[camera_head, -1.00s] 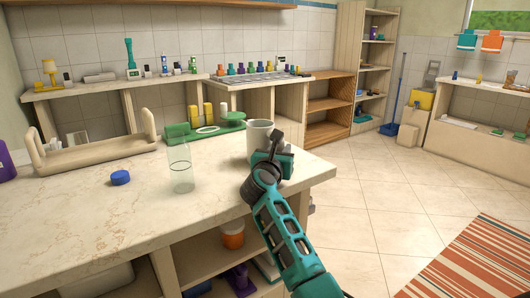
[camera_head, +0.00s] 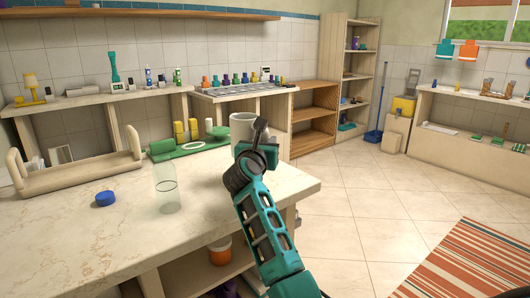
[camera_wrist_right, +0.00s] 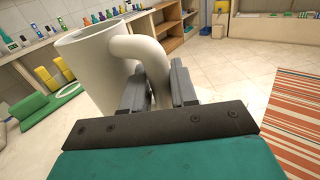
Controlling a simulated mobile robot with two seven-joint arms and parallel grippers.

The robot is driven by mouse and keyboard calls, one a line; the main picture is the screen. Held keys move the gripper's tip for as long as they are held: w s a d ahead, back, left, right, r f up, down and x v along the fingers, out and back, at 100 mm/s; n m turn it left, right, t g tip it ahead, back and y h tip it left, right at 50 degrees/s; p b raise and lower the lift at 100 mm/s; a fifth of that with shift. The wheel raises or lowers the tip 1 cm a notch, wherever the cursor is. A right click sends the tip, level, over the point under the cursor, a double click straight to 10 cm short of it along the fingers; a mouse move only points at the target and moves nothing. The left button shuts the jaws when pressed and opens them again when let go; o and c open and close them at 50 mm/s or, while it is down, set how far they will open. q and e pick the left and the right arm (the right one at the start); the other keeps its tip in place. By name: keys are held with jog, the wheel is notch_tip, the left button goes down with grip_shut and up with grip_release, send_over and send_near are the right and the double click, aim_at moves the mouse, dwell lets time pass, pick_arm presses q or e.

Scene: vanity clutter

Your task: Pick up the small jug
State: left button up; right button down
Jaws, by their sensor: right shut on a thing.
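The small jug (camera_head: 241,127) is a pale, off-white vessel with a thick curved handle. It looks raised above the right end of the marble counter (camera_head: 100,231); my right arm hides its lower part in the head view. In the right wrist view the jug (camera_wrist_right: 88,75) stands close to upright, its handle between the grey fingers. My right gripper (camera_head: 257,148) is shut on that handle, and its fingers also show in the right wrist view (camera_wrist_right: 158,88). My left gripper is not in view.
A clear glass (camera_head: 168,190) and a blue lid (camera_head: 105,198) stand on the counter. A wooden carrier (camera_head: 80,178) and a green tray (camera_head: 165,155) with yellow and white pieces are behind. Open tiled floor lies to the right.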

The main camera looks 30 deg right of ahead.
notch_tip(320, 180, up, 10)
jog(key=p, duration=0.2)
jog(key=shift+r+p, duration=0.1)
jog(key=shift+p, duration=0.2)
jog(key=shift+r+p, duration=0.35)
jog(key=shift+r, duration=1.05)
